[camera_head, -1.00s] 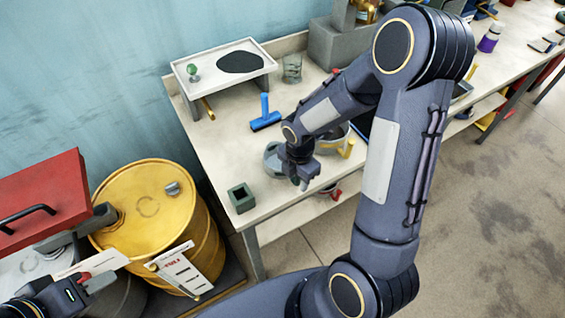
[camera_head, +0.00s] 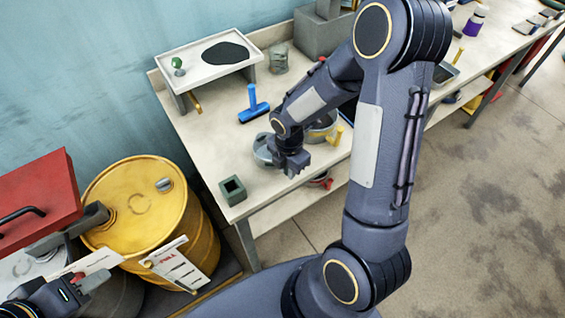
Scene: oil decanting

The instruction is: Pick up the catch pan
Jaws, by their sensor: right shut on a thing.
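A grey, round, low pan (camera_head: 263,151), which looks like the catch pan, sits on the bench near its front edge. My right gripper (camera_head: 296,168) points down at its right side and covers part of it. The gripper is shut, but its fingers' contact is hard to see. A grey round vessel with a yellow handle (camera_head: 336,136) stands just right of the gripper, partly hidden by my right forearm. My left gripper (camera_head: 88,282) is at the lower left, in front of the yellow drum; its jaw gap is unclear.
A white raised tray (camera_head: 207,72) with a black patch stands at the back left of the bench (camera_head: 207,133). A blue T-shaped tool (camera_head: 252,108), a glass jar (camera_head: 278,58) and a dark green square holder (camera_head: 232,190) are nearby. A yellow drum (camera_head: 140,205) stands left.

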